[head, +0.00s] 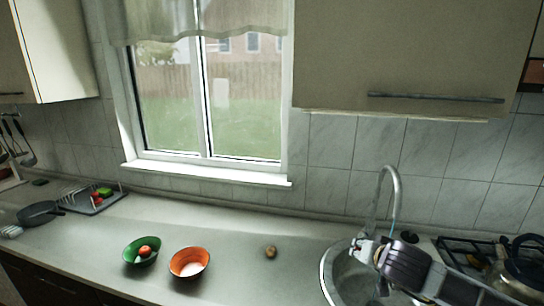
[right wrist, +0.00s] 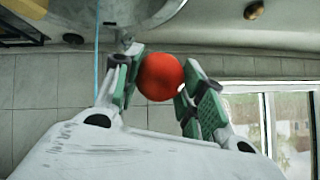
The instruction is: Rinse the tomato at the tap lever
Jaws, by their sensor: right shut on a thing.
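My right gripper (head: 362,247) is over the left part of the sink (head: 326,274), beside the tap (head: 384,190). In the right wrist view the gripper (right wrist: 158,82) is shut on a round red tomato (right wrist: 160,76), held between its two fingers. The tomato cannot be made out in the head view. A thin light-blue stream (head: 396,211) hangs from the tap's spout. It also shows in the right wrist view (right wrist: 97,65), left of the gripper and apart from the tomato. I cannot make out the tap lever clearly. My left gripper is not in view.
A green bowl (head: 131,248) holding an orange-red item, an orange bowl (head: 176,265) and a small brown item (head: 270,252) stand on the counter left of the sink. A dish rack (head: 95,206) and pan (head: 38,213) are farther left. A hob (head: 468,247) lies right.

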